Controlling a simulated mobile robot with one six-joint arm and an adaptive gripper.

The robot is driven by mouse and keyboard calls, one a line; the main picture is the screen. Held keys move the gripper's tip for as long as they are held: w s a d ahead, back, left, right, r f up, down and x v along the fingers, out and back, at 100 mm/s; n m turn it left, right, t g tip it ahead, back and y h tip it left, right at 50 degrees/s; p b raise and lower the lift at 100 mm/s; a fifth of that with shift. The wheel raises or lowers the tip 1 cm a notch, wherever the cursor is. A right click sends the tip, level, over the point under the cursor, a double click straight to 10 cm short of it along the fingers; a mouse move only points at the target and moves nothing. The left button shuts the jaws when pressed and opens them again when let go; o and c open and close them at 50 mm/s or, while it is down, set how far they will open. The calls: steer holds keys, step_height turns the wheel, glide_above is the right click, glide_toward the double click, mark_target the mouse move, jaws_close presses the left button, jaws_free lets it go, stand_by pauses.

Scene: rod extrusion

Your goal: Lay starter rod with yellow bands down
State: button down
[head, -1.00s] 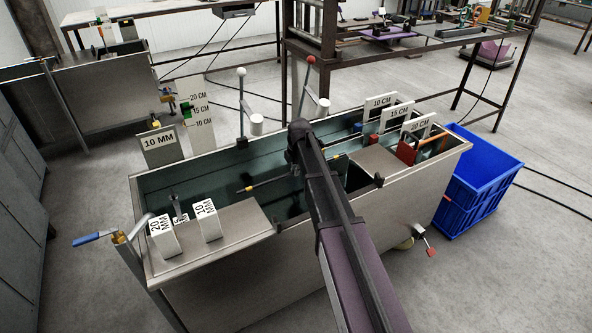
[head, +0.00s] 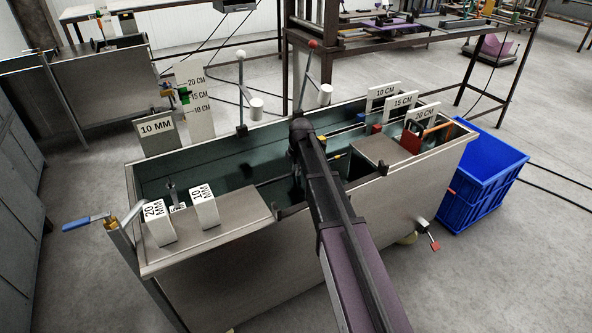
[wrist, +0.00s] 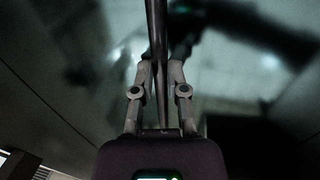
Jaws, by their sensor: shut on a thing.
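The starter rod (wrist: 156,25) is a thin dark bar in the wrist view, running from the top edge down between the fingers. My gripper (wrist: 160,66) is shut on it. In the head view, my arm hides the gripper and the rod's middle. A thin dark length, apparently the same rod (head: 272,181), shows left of my arm inside the tank. A small yellow spot (head: 337,157) shows right of my arm and may be one of its bands. Whether the rod touches anything below cannot be told. The long open metal tank (head: 240,245) surrounds this area.
White blocks marked 20 MM (head: 157,223) and 10 MM (head: 204,207) stand on the tank's left cover. Signs for 10, 15 and 20 CM (head: 424,113) stand at its right end, near a red block (head: 411,138). A blue crate (head: 482,172) stands right of the tank.

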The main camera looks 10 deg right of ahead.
steer(key=shift+f+b, duration=1.4)
steer(key=shift+f, duration=0.3)
steer(key=c, duration=0.6)
jaws_free()
steer(key=shift+r, duration=0.15)
step_height(320, 180, up, 8)
steer(key=p, duration=0.8)
steer(key=shift+r+p, duration=0.15)
steer(key=shift+p, duration=0.15)
